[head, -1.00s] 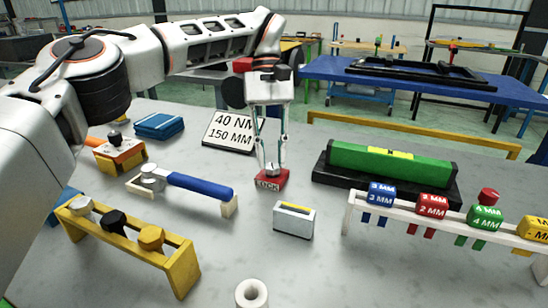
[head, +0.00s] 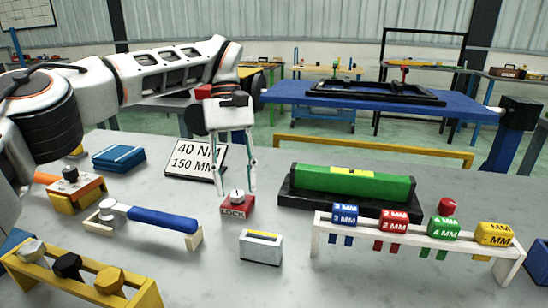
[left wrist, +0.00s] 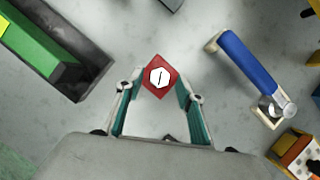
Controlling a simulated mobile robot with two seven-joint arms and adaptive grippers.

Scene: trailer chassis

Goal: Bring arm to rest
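My left gripper (head: 236,190) is open, pointing down over the red LOCK block (head: 236,209). Its two fingers are apart on either side of the block's silver knob (head: 237,195). In the left wrist view, the red block (left wrist: 160,88) with its round white-and-black top shows between and just beyond the open fingertips (left wrist: 160,92). Nothing is held; I cannot tell whether a fingertip touches the knob. My left arm reaches in from the left above the table. My right gripper is not in view.
A blue-handled wrench (head: 160,220) rests on a stand to the left. A white box (head: 261,249), a green bar (head: 350,182) on a black base and a white rack (head: 400,232) of coloured tools stand nearby. A sign (head: 196,160) stands behind.

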